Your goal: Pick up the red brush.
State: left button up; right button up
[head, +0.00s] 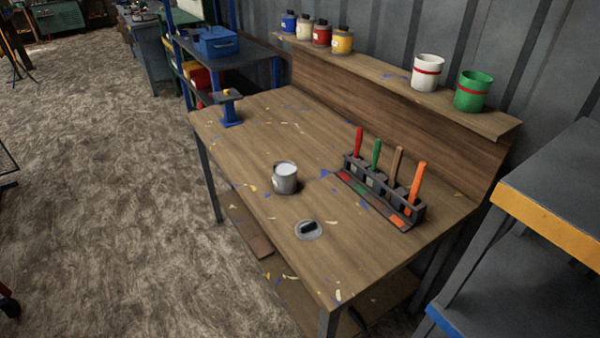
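The red brush (358,142) stands upright at the left end of a dark brush holder (384,196) on the wooden workbench (250,150). Only its red handle shows clearly; its lower end is hidden in the holder. Green (376,153), brown (396,164) and orange (417,182) brushes stand to its right in the same holder. Colour patches run along the holder's front, with red at the left. Neither of my grippers shows clearly in the head view.
An open can (285,179) and a round grey lid (308,230) lie left of the holder. White (427,73) and green (472,91) pots stand on the raised back shelf. A shelf unit with an orange edge (550,222) stands close at the right.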

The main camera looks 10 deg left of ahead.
aim_at(359, 137)
jog(key=i+j+z, duration=0.1)
jog(key=j, duration=0.25)
jog(key=i+j+z, duration=0.1)
jog(key=i+j, duration=0.15)
jog(key=i+j+z, duration=0.1)
jog(key=j, duration=0.35)
jog(key=i+j+z, duration=0.1)
jog(key=j, duration=0.25)
jog(key=i, duration=0.05)
